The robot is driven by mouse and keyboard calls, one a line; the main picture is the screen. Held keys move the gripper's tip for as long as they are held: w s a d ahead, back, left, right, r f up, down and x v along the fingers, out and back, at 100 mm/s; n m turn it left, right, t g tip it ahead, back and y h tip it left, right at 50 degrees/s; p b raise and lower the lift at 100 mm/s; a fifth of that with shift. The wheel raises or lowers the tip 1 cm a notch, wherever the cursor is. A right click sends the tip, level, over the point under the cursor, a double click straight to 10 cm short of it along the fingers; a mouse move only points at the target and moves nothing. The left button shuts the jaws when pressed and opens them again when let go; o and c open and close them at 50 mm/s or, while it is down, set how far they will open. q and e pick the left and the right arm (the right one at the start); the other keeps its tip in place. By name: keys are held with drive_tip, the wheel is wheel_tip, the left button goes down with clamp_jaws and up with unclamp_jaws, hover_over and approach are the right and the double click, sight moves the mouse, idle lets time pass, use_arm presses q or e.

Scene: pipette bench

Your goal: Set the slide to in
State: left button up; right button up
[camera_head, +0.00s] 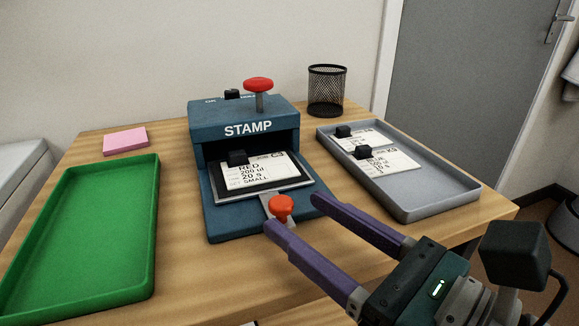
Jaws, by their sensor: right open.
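The blue stamp machine (245,130) stands in the middle of the table. Its slide (303,181) is a dark plate that sticks out of the front opening and bears a white card (248,175) marked RED with a black knob on it. A red knob (281,207) sits on a grey tongue at the slide's front end. My right gripper (291,211) is open, with its purple fingers pointing at the red knob. The left fingertip is just below the knob and the other is to its right; I cannot tell whether either touches. My left gripper is not in view.
A red-topped plunger (258,86) rises from the machine's top. An empty green tray (84,232) lies left, and a grey tray (445,187) with two cards lies right. Pink notes (125,141) and a black mesh cup (327,91) stand at the back.

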drive_tip(key=shift+x, duration=1.15)
drive_tip(key=shift+s, duration=0.1)
drive_tip(key=shift+c, duration=0.3)
clamp_jaws()
